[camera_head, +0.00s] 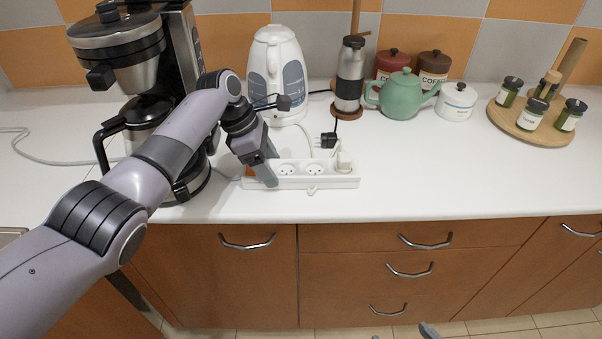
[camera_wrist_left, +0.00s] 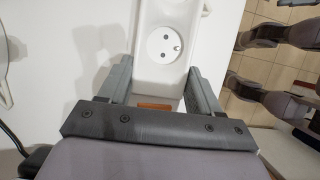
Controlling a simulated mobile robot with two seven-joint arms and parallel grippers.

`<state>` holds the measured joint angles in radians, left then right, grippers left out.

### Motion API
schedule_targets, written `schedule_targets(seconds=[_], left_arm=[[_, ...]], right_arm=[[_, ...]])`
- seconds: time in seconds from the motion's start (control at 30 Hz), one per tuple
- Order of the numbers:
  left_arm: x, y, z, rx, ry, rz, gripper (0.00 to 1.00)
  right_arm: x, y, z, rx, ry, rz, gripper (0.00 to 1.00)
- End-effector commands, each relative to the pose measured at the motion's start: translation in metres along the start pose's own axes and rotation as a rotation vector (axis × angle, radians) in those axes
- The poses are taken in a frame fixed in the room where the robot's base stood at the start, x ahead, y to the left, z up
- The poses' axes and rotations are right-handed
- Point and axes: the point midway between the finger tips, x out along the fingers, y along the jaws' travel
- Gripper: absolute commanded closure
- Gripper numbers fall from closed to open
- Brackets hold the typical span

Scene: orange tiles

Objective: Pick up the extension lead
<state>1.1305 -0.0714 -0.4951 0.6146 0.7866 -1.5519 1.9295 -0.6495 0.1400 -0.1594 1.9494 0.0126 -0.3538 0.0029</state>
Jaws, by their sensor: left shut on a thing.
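The white extension lead (camera_head: 328,180) lies on the white counter near its front edge, with round sockets along its top. A white plug sits in its right end. In the left wrist view the lead (camera_wrist_left: 170,22) runs up from between the fingers, with one socket showing. My left gripper (camera_head: 266,175) reaches down onto the lead's left end and is shut on it, one finger on each side, as the left wrist view (camera_wrist_left: 160,88) shows. An orange-brown patch shows at that end. My right gripper cannot be made out in the head view.
A coffee maker (camera_head: 128,48) stands left, close to my left arm. A white kettle (camera_head: 279,70) stands behind the lead, with a black plug (camera_head: 328,140) nearby. A grinder, canisters (camera_head: 433,68), a green teapot (camera_head: 402,97) and spice jars stand further back. The counter's front right is clear.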

Motion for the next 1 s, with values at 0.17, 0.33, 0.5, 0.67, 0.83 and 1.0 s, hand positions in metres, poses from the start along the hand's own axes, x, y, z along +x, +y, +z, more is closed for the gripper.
schedule_targets(seconds=[0.17, 0.33, 0.5, 0.67, 0.83, 1.0], left_arm=[[0.002, -0.001, 0.0, -0.001, -0.001, -0.003, 0.8], [-0.006, -0.001, 0.003, 0.001, -0.002, -0.003, 0.8], [-0.035, 0.0, 0.015, 0.002, -0.004, 0.001, 0.8], [-0.065, 0.0, 0.028, 0.002, -0.003, 0.002, 0.8], [-0.086, 0.0, 0.036, 0.001, -0.002, 0.0, 0.8], [-0.092, 0.0, 0.038, 0.0, -0.002, -0.001, 0.8]], right_arm=[[0.0, 0.0, 0.0, 0.0, 0.0, 0.0, 0.02], [0.0, 0.0, 0.0, 0.0, 0.0, 0.0, 0.02], [0.0, 0.0, 0.0, 0.0, 0.0, 0.0, 0.02], [0.0, 0.0, 0.0, 0.0, 0.0, 0.0, 0.02], [0.0, 0.0, 0.0, 0.0, 0.0, 0.0, 0.02], [0.0, 0.0, 0.0, 0.0, 0.0, 0.0, 0.02]])
